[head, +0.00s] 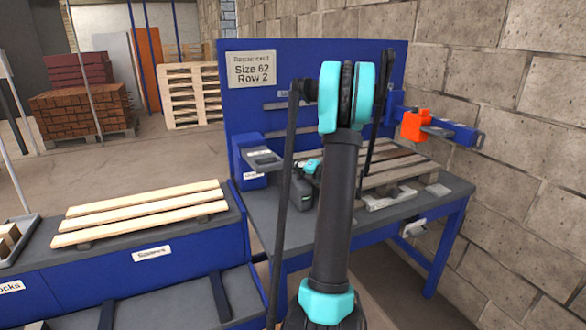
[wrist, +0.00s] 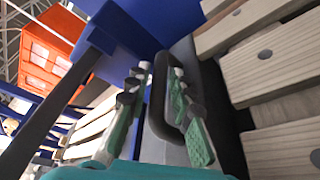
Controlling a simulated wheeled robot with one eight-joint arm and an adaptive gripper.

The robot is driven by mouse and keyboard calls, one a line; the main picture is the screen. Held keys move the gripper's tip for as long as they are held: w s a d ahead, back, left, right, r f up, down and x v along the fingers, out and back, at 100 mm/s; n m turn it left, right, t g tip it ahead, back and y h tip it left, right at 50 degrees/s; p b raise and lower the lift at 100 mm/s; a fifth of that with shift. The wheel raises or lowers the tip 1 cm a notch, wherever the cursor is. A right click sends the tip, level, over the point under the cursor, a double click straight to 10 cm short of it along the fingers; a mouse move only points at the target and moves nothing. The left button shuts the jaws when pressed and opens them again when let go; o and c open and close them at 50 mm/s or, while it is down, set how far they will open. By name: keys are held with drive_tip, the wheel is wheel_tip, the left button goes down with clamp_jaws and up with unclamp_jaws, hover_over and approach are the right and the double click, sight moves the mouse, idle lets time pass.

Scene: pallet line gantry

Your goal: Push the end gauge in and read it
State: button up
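Two fixtures could be the end gauge, and I cannot tell which is. One is a blue housing (head: 250,172) with a grey plate (head: 264,158) sticking out, at the bench's left end. The other is an orange block (head: 416,125) on a blue bracket at the right. My gripper (head: 312,168) is low over the bench, partly behind my arm, right of the grey plate. In the wrist view its fingers (wrist: 160,118) are apart, with green pads. A dark rounded part (wrist: 180,75) is close by the right finger; contact is unclear. No gauge reading is legible.
A slatted pallet (head: 400,168) lies on the bench, and its planks (wrist: 270,75) fill the wrist view's right. A dark tool (head: 301,192) stands beside my gripper. A sign (head: 251,71) reads "Size 62 Row 2". Loose boards (head: 140,212) lie on the left bench.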

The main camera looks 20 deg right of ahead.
drive_tip(key=shift+w+a, duration=0.15)
drive_tip(key=shift+w, duration=0.1)
clamp_jaws()
drive_tip(key=shift+a, duration=0.35)
unclamp_jaws()
